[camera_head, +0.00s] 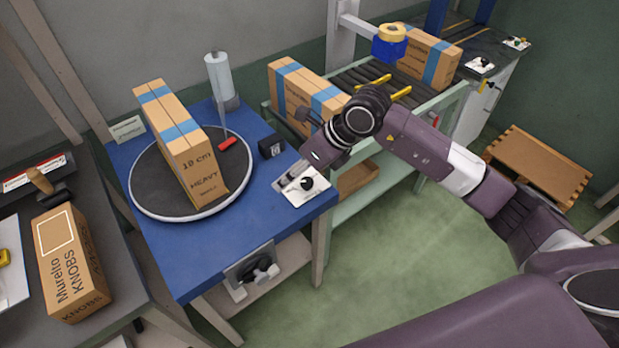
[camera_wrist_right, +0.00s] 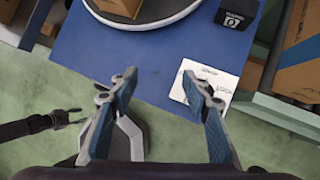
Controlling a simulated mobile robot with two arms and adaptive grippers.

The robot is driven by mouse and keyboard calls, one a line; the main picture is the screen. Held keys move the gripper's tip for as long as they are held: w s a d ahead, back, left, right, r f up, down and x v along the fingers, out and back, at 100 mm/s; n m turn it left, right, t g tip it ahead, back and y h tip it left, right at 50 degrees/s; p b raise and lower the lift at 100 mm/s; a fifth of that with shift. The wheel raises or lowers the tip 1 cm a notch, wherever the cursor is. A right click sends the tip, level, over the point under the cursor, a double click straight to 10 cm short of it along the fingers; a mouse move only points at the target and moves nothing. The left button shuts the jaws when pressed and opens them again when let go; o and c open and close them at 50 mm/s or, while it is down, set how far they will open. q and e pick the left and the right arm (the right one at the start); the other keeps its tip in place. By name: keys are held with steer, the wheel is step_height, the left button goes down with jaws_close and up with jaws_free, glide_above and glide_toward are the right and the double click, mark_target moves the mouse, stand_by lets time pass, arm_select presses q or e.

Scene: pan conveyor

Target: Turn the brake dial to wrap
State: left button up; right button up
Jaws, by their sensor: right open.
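A white plate with a black dial (camera_head: 308,184) lies on the near right corner of the blue table (camera_head: 262,215). Another black knob (camera_head: 262,268) sits on a grey panel at the table's front side; I cannot tell which one is the brake dial.
A tall carton (camera_head: 180,150) stands on the round turntable (camera_head: 150,202), near a wrap roll (camera_head: 218,75) on a post. A small black box (camera_head: 271,146) is behind the dial. Another carton (camera_head: 68,262) is left.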

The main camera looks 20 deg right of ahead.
mark_target(307, 181)
steer(key=w+d+f+h, duration=0.1)
steer(key=d+h, duration=0.2)
steer(key=d, duration=0.4)
steer(key=p+x, duration=0.1)
steer(key=x, duration=0.6)
steer(key=shift+w+f, duration=0.2)
steer(key=shift+f, duration=0.15)
steer(key=shift+c, duration=0.7)
steer(key=c, duration=1)
